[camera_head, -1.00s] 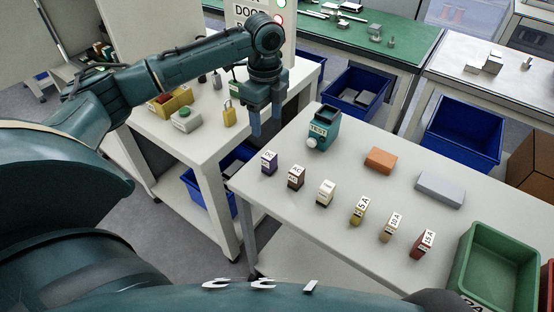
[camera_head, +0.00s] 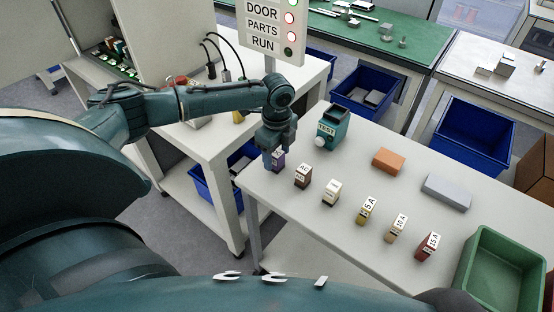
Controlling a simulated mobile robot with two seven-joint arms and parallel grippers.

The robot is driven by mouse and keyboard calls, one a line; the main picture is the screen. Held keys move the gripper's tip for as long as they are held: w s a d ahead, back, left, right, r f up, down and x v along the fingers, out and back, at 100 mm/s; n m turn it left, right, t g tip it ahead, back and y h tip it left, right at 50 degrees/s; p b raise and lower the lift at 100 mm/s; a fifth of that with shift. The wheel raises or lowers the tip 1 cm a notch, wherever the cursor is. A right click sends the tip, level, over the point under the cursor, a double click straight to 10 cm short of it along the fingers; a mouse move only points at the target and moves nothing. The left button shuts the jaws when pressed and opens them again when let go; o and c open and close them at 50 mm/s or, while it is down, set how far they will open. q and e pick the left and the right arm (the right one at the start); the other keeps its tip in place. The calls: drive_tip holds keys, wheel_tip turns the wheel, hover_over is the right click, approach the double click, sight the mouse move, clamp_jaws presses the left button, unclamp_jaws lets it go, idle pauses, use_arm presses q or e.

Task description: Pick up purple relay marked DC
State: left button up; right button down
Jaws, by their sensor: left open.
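The purple relay (camera_head: 279,160) stands at the left end of a row of small blocks on the white table (camera_head: 330,235). My left gripper (camera_head: 274,162) is open and pointing down at the relay, with its fingers beside and partly in front of it. The gripper hides much of the relay and its marking. I cannot tell whether the fingers touch it. My right gripper is not in view.
A brown block marked AC (camera_head: 303,177) stands close to the right, then a white block (camera_head: 331,192) and several fuse-like blocks. A teal tester (camera_head: 333,126) stands just behind. An orange block (camera_head: 388,161), a grey block (camera_head: 446,191) and a green bin (camera_head: 484,240) lie farther right.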

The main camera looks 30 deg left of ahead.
use_arm(q)
drive_tip(key=c, duration=1.1)
